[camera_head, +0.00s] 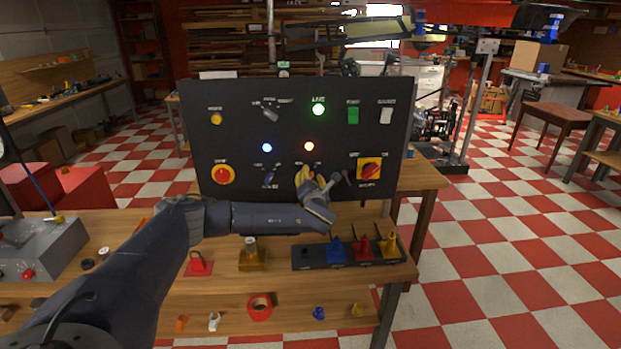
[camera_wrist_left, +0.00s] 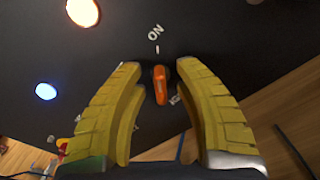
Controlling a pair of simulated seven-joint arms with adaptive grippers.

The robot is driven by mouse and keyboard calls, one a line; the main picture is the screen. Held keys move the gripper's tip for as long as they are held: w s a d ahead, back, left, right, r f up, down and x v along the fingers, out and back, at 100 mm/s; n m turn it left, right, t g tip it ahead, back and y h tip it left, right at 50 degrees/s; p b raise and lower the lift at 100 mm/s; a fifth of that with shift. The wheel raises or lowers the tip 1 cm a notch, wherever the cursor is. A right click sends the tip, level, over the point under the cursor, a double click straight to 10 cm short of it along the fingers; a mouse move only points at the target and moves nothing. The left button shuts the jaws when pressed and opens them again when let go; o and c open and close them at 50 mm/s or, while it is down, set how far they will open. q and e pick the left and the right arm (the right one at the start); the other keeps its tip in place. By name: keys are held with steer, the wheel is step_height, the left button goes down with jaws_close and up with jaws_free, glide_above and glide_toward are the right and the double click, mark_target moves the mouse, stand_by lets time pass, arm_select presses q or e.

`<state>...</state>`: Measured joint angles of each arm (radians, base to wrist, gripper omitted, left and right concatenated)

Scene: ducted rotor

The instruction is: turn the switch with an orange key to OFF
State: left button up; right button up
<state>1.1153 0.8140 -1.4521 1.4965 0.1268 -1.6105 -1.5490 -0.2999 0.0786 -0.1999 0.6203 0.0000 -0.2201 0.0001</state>
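The switch with the orange key (camera_wrist_left: 160,86) shows in the left wrist view on the black panel, between my left gripper's two yellow fingers. The key lies nearly upright in that picture, its upper end toward the tick below the ON label (camera_wrist_left: 155,33). My left gripper (camera_wrist_left: 158,70) is open, with a gap on each side of the key. In the head view my left gripper (camera_head: 323,180) is at the lower middle of the black panel (camera_head: 300,105) and hides the key. A label beside the key is partly covered by a finger. My right gripper is not in view.
The panel also carries a lit green lamp (camera_head: 319,109), a red-and-yellow button (camera_head: 223,174) and a red rotary switch on a yellow plate (camera_head: 370,169). On the wooden bench below are a dark tray (camera_head: 308,257) with coloured parts and a red tape roll (camera_head: 259,307).

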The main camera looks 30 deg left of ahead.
arm_select(q)
jaws_close()
stand_by(0.4)
steer(key=n, duration=0.3)
steer(key=shift+s, duration=0.1)
steer(key=n, duration=0.4)
steer(key=shift+a+n, duration=0.1)
steer(key=shift+n, duration=0.3)
steer(key=n, duration=0.4)
steer(key=shift+s+a+n, duration=0.1)
steer(key=shift+n, duration=1.9)
